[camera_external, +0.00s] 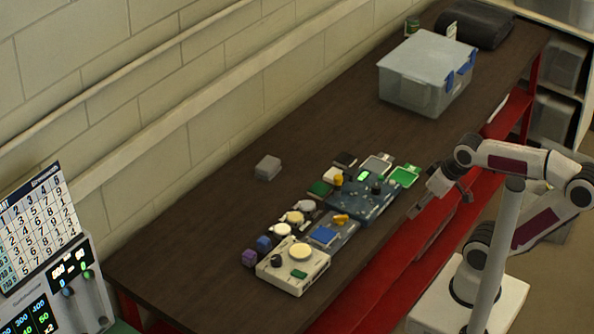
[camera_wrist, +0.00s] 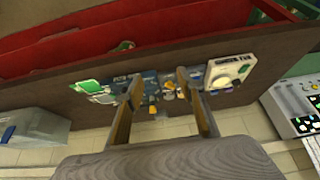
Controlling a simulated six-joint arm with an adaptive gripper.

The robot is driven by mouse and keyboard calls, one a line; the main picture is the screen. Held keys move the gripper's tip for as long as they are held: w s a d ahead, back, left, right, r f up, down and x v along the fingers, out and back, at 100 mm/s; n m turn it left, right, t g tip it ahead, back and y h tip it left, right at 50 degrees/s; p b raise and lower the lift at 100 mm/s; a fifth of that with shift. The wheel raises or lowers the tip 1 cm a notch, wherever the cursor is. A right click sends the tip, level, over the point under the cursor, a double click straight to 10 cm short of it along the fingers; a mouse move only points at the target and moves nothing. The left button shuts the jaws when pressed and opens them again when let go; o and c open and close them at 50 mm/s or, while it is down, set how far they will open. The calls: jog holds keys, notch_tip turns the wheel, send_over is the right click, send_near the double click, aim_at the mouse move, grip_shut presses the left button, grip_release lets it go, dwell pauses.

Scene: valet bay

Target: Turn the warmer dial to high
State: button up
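The likely warmer is a cream box (camera_external: 293,266) at the near end of the row of items on the bench. It has a pale round plate (camera_external: 299,251) on top and a dark round dial (camera_external: 277,260) at its left corner. The dial's pointer and markings are too small to read. The warmer box (camera_wrist: 229,74) also shows in the wrist view, right of the fingers. My gripper (camera_external: 440,203) is open and empty near the bench's right edge, well apart from the warmer. Its spread fingers (camera_wrist: 158,86) show in the wrist view.
A blue panel (camera_external: 366,198) and a grey-blue panel (camera_external: 333,231) with small parts lie beside the warmer. Small blocks and discs stand along their left side. A lidded clear bin (camera_external: 427,75) stands farther back. Bare bench top (camera_external: 200,235) is free toward the wall.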

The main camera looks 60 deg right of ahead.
jog(key=f, duration=0.1)
jog(key=n+g+y, duration=0.3)
jog(key=n+g, duration=0.1)
jog(key=n, duration=0.5)
send_near(277, 258)
jog(key=s+d+f, duration=0.2)
jog(key=s+d, duration=0.1)
jog(key=s+d+f, duration=0.1)
jog(key=d, duration=0.1)
jog(key=shift+s+f, duration=0.35)
jog(key=shift+s, duration=0.05)
jog(key=shift+w+a+n, duration=0.5)
jog(key=shift+w+a, duration=0.6)
jog(key=shift+w, duration=0.05)
jog(key=w+a+r+n, duration=0.1)
jog(key=w+a+r+n+y, duration=0.1)
jog(key=n, duration=0.1)
jog(key=shift+w+r, duration=0.25)
jog(key=shift+f, duration=0.1)
jog(key=shift+x, duration=3.8)
